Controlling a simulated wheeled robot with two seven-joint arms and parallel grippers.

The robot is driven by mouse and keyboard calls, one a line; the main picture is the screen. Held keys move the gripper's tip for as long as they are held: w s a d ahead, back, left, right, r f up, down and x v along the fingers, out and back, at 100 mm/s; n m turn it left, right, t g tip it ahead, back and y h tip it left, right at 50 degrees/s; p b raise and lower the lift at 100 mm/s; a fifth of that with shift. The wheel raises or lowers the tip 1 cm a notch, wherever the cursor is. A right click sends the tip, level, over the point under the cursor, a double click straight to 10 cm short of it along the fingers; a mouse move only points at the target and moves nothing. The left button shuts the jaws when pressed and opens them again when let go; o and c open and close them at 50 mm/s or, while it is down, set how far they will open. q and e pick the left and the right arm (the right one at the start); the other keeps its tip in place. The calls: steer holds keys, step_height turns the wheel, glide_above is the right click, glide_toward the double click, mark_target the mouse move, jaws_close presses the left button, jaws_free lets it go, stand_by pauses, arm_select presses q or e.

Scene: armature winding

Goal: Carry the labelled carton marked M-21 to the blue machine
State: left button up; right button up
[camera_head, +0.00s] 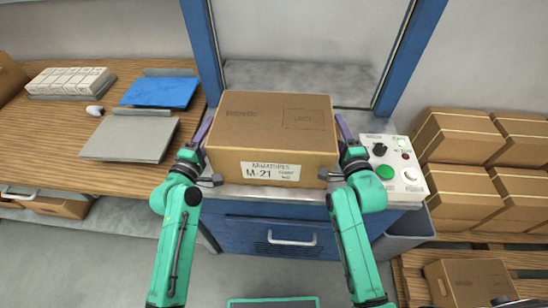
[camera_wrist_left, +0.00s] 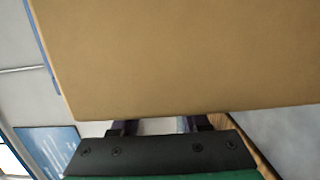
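The brown carton (camera_head: 270,125) has a white label reading M-21. It is level at the front of the blue machine (camera_head: 270,238), over its grey worktop (camera_head: 232,190). I cannot tell whether it rests there or hangs just above. My left gripper (camera_head: 203,132) is at the carton's left side and my right gripper (camera_head: 345,130) at its right side, with the carton between them. In the left wrist view the carton (camera_wrist_left: 180,55) fills most of the picture; my left gripper's fingers (camera_wrist_left: 163,125) are spread apart beside it. The right fingers' gap is hidden.
A control panel (camera_head: 395,165) with green and black knobs is right of the carton. A wooden table (camera_head: 50,135) with a blue tray (camera_head: 160,92) and a grey plate (camera_head: 130,140) is at left. Stacked cartons (camera_head: 460,135) stand at right, and a grey bin (camera_head: 405,232) is beside the machine.

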steer(key=shift+s, duration=0.15)
arm_select(q)
steer(key=v, duration=1.2)
arm_select(e)
steer(key=s+d, duration=0.1)
steer(key=s, duration=1)
steer(key=shift+s, duration=0.35)
steer(key=shift+d, duration=0.1)
arm_select(q)
steer(key=o, duration=0.6)
arm_select(e)
steer(key=o, duration=0.6)
arm_select(q)
steer(key=shift+o, duration=0.2)
arm_select(e)
steer(key=shift+o, duration=0.2)
arm_select(q)
steer(key=shift+s, duration=0.1)
